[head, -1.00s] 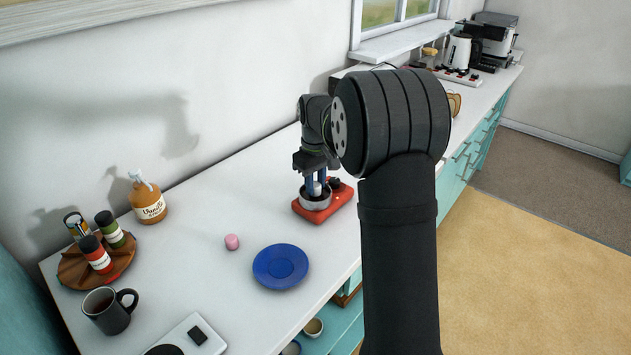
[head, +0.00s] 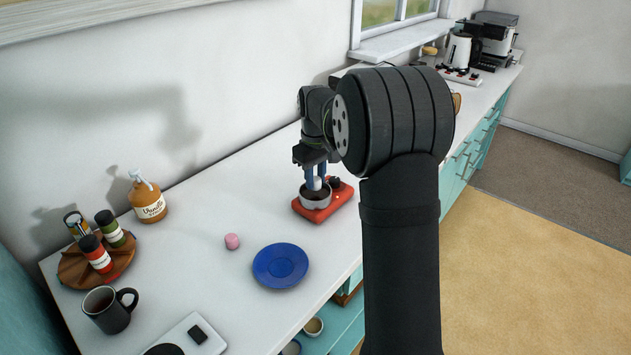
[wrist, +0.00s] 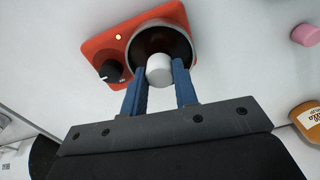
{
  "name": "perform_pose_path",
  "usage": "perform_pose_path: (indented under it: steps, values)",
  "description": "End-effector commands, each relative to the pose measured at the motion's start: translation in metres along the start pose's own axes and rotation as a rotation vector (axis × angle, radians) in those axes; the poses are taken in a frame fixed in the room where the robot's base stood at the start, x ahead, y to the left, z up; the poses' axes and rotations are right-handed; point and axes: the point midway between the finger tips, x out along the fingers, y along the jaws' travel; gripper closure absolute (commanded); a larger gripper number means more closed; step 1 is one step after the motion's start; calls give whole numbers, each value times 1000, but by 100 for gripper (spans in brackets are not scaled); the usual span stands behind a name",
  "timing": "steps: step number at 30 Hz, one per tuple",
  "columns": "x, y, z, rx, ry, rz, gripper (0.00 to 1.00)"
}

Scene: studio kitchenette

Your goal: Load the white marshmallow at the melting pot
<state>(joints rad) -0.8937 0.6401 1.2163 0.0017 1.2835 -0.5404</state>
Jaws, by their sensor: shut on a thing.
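The white marshmallow (wrist: 159,70) is held between the blue fingertips of my gripper (wrist: 160,76). The gripper also shows in the head view (head: 317,182), pointing down over the pot. The melting pot (wrist: 187,48) is a round metal pot with a dark inside, on a red base (wrist: 101,48) with a black knob. In the head view the pot (head: 316,202) stands near the back middle of the counter. The marshmallow (head: 318,183) appears at or just above the pot's rim there; I cannot tell whether it touches the pot.
A pink marshmallow (head: 232,241) and a blue plate (head: 280,266) lie on the counter left of the pot. A syrup bottle (head: 149,200), a wooden turntable with jars (head: 72,268) and a dark mug (head: 110,310) stand farther left. The counter around the pot is clear.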

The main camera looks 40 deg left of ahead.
Motion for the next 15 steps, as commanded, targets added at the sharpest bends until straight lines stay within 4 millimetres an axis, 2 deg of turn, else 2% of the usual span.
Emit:
perform_pose_path:
  steps: [15]
  values:
    - [-42, 0, 0, 0, 1, 1, 91]
